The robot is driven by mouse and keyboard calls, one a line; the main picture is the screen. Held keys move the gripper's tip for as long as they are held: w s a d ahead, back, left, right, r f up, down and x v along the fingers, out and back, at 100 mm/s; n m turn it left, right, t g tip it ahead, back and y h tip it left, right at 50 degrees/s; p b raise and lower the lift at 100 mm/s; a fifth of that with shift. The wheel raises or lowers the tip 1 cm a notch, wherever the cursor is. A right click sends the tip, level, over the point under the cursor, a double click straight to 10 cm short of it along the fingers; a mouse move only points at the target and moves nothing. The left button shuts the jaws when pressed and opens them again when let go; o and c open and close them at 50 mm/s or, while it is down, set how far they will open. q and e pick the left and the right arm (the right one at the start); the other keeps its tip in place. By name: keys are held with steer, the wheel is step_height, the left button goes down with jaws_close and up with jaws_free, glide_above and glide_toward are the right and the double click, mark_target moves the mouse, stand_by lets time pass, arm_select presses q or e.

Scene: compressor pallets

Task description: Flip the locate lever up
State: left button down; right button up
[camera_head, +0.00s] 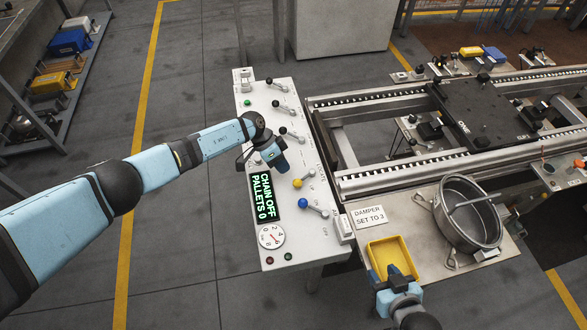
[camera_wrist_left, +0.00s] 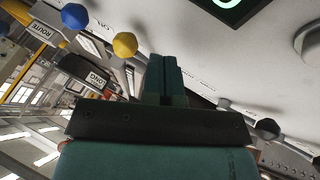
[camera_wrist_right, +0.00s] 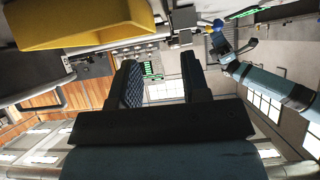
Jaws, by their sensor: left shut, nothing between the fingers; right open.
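The control panel (camera_head: 262,100) carries a column of levers. Several have black knobs (camera_head: 283,130), and below them are a yellow-knobbed lever (camera_head: 297,183) and a blue-knobbed lever (camera_head: 304,203). My left gripper (camera_head: 279,163) is over the panel's middle, between the lowest visible black knob and the yellow one. In the left wrist view its fingers (camera_wrist_left: 166,72) are together and empty, with the yellow knob (camera_wrist_left: 125,44) to the left and a black knob (camera_wrist_left: 267,128) to the right. My right gripper (camera_wrist_right: 162,75) is open and empty, beside the yellow tray.
The panel's display (camera_head: 264,197) reads "CHAIN OFF PALLETS 0". A yellow tray (camera_head: 372,252) and a round metal pan (camera_head: 447,238) sit on the bench by a "DAMPER SET TO 3" sign (camera_head: 368,216). A conveyor (camera_head: 360,185) with a black pallet (camera_head: 470,125) lies to the right.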

arm_select(q)
steer(key=v, duration=1)
steer(key=shift+s+a, duration=0.2)
steer(key=shift+a, duration=0.15)
